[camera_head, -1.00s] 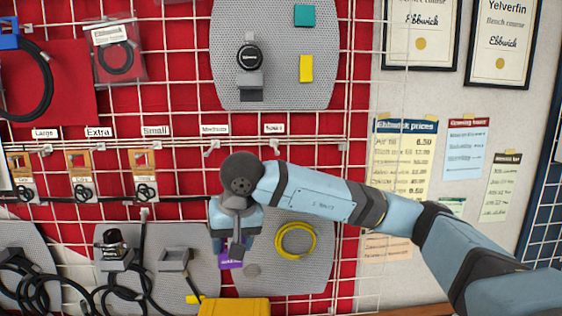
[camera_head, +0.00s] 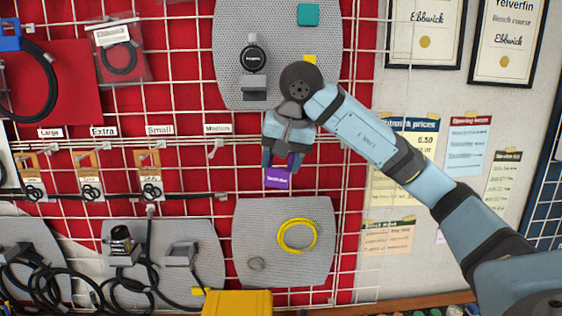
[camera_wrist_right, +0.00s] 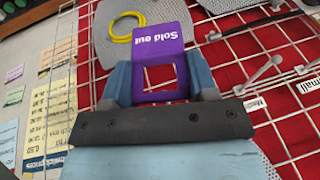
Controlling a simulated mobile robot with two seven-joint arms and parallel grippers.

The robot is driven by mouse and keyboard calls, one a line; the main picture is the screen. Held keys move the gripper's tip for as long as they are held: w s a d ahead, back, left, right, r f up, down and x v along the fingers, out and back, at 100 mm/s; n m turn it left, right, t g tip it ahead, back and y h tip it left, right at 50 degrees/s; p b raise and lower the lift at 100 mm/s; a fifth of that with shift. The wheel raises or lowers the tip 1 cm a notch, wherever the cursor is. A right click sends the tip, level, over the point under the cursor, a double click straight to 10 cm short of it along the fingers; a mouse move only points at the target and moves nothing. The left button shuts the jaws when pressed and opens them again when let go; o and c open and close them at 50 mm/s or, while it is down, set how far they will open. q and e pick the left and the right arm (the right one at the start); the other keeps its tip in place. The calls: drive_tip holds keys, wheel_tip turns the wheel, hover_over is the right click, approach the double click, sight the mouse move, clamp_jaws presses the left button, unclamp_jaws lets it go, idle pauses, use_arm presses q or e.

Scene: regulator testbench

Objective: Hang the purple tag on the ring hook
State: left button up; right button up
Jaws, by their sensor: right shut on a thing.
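The purple tag (camera_head: 278,178) hangs below my right gripper (camera_head: 284,158) in the head view, in front of the red grid wall. My right gripper is shut on the tag. In the right wrist view the tag (camera_wrist_right: 163,42) reads "Sold out" upside down and has a square opening near the fingers (camera_wrist_right: 160,88). The row of labelled wall hooks includes a bare hook (camera_head: 216,147) under the "Medium" label, left of the gripper. The hook and label to its right, seen earlier, are hidden behind my gripper. I cannot tell which hook is the ring hook. My left gripper is not in view.
A yellow ring (camera_head: 297,235) is on a grey perforated board (camera_head: 285,273) below the tag. Tagged hooks with black rings (camera_head: 91,185) are on the left. A yellow box (camera_head: 237,303) is at the bottom. Price sheets (camera_head: 408,160) are on the right wall.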

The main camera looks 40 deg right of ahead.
drive_tip(key=shift+w+d+f, duration=0.15)
drive_tip(key=shift+w+d, duration=0.85)
drive_tip(key=shift+w, duration=0.2)
drive_tip(key=shift+w+d+f, duration=0.1)
drive_tip(key=shift+w+d, duration=0.85)
drive_tip(key=shift+w, duration=0.2)
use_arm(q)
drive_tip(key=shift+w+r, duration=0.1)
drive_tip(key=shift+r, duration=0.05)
use_arm(e)
drive_tip(key=shift+w+d+f, duration=0.35)
drive_tip(key=shift+w+d, duration=0.25)
drive_tip(key=shift+w, duration=0.05)
drive_tip(key=o, duration=1)
drive_tip(key=shift+r, duration=0.1)
